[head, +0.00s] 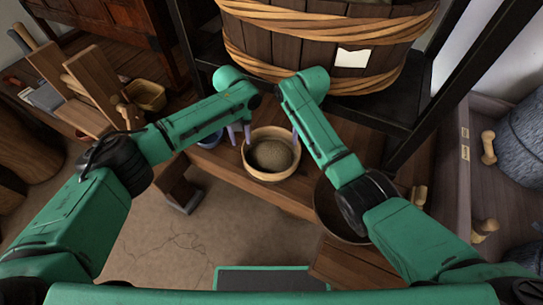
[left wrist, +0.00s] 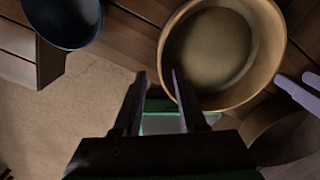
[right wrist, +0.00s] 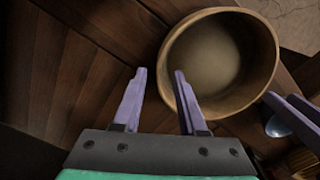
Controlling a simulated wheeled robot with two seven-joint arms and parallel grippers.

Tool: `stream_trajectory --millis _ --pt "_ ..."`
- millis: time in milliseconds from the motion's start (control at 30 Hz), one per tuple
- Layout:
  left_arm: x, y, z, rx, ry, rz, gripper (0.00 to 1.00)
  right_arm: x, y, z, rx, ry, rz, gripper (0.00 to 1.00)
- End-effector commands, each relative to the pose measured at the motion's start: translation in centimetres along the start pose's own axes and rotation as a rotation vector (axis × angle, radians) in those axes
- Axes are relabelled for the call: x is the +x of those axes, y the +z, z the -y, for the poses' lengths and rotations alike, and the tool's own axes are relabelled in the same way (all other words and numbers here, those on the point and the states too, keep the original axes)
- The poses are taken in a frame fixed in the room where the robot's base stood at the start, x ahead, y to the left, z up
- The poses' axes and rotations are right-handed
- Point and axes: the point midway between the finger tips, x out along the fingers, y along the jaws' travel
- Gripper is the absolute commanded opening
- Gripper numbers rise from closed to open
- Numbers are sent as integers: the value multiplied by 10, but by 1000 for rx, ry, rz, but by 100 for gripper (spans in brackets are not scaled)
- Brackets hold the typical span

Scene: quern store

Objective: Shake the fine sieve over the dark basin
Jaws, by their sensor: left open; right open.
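The sieve, a round pan with a pale wooden rim (head: 271,176) and a grey-brown bottom, sits on the wooden bench. It also shows in the left wrist view (left wrist: 272,70) and the right wrist view (right wrist: 272,60). My left gripper (head: 239,132) is open at its left rim, and my right gripper (head: 296,137) is open at its right rim. In each wrist view one fingertip overlaps the rim and the other is outside; contact cannot be told. The dark basin (head: 328,208) stands right of the sieve, partly hidden by my right arm.
A small dark blue bowl (head: 211,139) is left of the sieve, behind my left arm. A large wooden tub (head: 290,50) stands behind on a dark frame. Boards (head: 95,85) and a yellowish basket (head: 146,95) are at left. A bin with wooden pegs (head: 488,147) is at right.

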Motion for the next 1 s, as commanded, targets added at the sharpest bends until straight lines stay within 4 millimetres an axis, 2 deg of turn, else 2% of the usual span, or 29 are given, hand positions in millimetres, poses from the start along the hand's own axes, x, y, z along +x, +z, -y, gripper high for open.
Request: stream_trajectory --millis 200,333,500,733,767,833,867,1000 --pt "44 -1 0 -1 2 -2 41 43 1 0 0 1 3 41" --pt "64 0 0 -1 1 -2 41 64 0 0 0 0 2 41" --pt "75 0 0 1 1 1 41 75 0 0 0 1 -1 41" --pt "76 0 0 1 0 1 41 76 0 0 0 0 -1 41" --pt "76 0 0 1 0 1 34 76 0 0 0 0 -1 34" --pt "76 0 0 0 0 1 7 76 0 0 0 0 -1 7" --pt "76 0 0 0 0 1 0 76 0 0 0 0 -1 0" --pt "76 0 0 0 0 1 0 76 0 0 0 0 -1 0"
